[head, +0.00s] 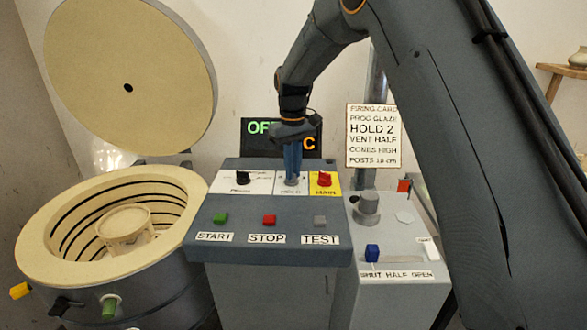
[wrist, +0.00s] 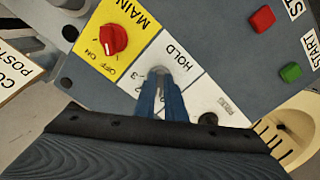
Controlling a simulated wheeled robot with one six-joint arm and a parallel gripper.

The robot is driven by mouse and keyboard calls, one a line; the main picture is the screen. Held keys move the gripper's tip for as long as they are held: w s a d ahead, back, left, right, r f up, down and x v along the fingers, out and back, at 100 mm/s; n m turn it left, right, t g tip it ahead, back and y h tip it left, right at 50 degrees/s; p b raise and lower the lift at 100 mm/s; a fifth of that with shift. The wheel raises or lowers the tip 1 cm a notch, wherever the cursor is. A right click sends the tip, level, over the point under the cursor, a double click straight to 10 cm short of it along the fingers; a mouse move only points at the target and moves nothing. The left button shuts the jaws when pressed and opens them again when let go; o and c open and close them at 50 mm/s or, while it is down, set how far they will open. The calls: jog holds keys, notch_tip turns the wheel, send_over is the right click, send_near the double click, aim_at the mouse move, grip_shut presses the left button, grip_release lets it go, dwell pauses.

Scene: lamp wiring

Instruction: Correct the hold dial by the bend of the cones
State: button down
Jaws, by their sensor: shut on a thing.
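The hold dial (head: 291,182) is a grey knob on a white panel, in the middle of the control box's sloped top. My gripper (head: 292,172) comes down from above, its blue fingers shut on this dial. In the wrist view the fingers (wrist: 161,98) hide most of the dial (wrist: 158,71) and part of its number scale, so its setting cannot be read. The firing card (head: 373,136) reads "HOLD 2", "VENT HALF" and "CONES HIGH". No bent cones can be made out in either view.
The open kiln (head: 40,235) stands left, its round lid (head: 150,75) raised. A red main dial (head: 324,179) and a black dial (head: 242,178) flank the hold dial. Start (head: 220,218), stop (head: 269,220) and test (head: 320,220) buttons lie in front. A blue slider (head: 372,252) is at right.

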jog(key=shift+a+m, duration=0.1)
jog(key=shift+m, duration=1.5)
jog(key=c, duration=1.8)
grip_release()
jog(key=shift+r, duration=0.15)
notch_tip(320, 180, up, 8)
jog(key=shift+f+b, duration=0.2)
jog(key=shift+b, duration=0.75)
